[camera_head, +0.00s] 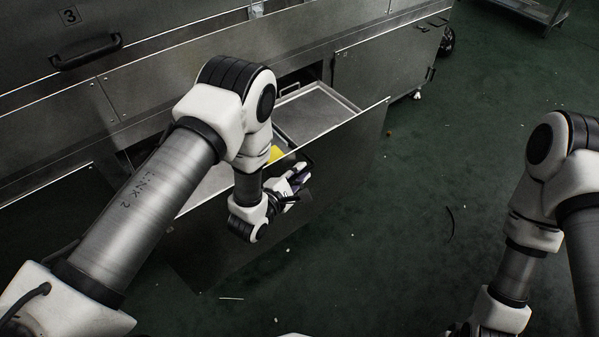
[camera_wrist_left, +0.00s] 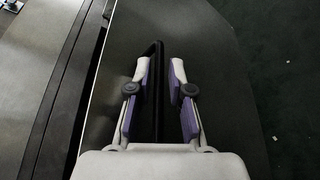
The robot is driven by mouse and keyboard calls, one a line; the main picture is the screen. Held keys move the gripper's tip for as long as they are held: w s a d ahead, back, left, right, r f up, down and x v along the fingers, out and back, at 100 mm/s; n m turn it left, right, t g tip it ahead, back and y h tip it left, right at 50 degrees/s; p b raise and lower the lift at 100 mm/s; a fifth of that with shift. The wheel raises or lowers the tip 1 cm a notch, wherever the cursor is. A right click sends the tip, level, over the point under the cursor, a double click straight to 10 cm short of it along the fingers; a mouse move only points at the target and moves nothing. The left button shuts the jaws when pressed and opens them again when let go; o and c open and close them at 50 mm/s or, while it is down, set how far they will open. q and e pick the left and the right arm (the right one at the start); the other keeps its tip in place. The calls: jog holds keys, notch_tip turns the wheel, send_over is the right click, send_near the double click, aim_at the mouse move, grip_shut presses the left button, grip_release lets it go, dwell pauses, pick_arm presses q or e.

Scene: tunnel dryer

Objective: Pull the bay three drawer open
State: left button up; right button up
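A wide steel drawer stands out from the lower part of the dryer, its dark front panel (camera_head: 345,160) clear of the cabinet. Whether this is the bay three drawer I cannot confirm; no number shows on it. My left gripper (camera_head: 298,178) is at the outer side of this front. In the left wrist view, its two purple-padded fingers (camera_wrist_left: 160,100) straddle a black bar handle (camera_wrist_left: 157,60) on the panel (camera_wrist_left: 215,50), with gaps beside the bar. My left arm hides part of the drawer. My right arm is at the right, its gripper out of view.
A plate marked 3 (camera_head: 70,16) sits above a black handle (camera_head: 86,51) on the upper cabinet. The green floor (camera_head: 440,190) before the drawer is mostly clear, with small scraps.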

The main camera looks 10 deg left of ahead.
pick_arm(q)
jog(key=shift+s, duration=0.1)
jog(key=v, duration=1.1)
jog(key=shift+s+a, duration=0.2)
jog(key=shift+s, duration=0.15)
jog(key=shift+r, duration=0.1)
jog(key=s+a+f+m+g+y, duration=0.45)
jog(key=s+f+m+g, duration=0.3)
jog(key=f, duration=0.25)
jog(key=s+a+f+m+g, duration=0.2)
jog(key=s+m+g, duration=0.1)
jog(key=s+m, duration=0.35)
jog(key=s+a+f+m+g, duration=0.1)
jog(key=s+m+g, duration=0.35)
jog(key=s, duration=0.35)
notch_tip(320, 180, up, 25)
jog(key=m+p, duration=0.2)
jog(key=p, duration=2.4)
jog(key=shift+r, duration=0.25)
